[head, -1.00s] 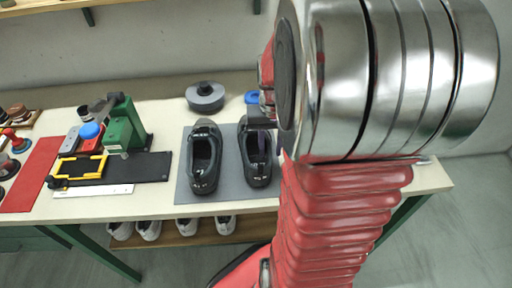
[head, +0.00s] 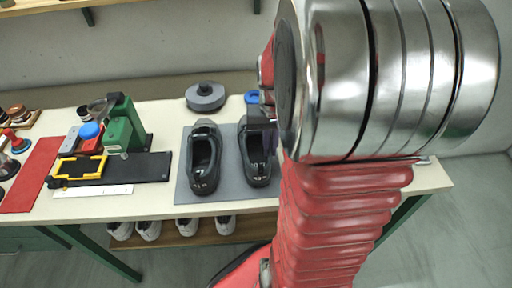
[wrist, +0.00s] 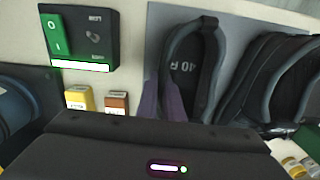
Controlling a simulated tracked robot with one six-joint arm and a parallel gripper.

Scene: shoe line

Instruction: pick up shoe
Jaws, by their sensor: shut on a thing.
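Two dark grey shoes stand side by side on a grey mat (head: 227,152): the left shoe (head: 203,183) and the right shoe (head: 254,173). My gripper (head: 269,142) is at the right shoe's upper right side, partly hidden behind my arm in the head view. In the wrist view, its purple fingers (wrist: 161,103) are shut on the near side wall of this shoe (wrist: 212,75), which has "40 R" marked inside. The other shoe (wrist: 277,85) is at the right there. The shoe still appears to rest on the mat.
A green press (head: 122,125) and a black board with a yellow frame (head: 80,167) stand left on the table. A grey round object (head: 205,96) lies behind the shoes. White shoes (head: 187,226) sit on a shelf below. A green switch box (wrist: 62,33) shows in the wrist view.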

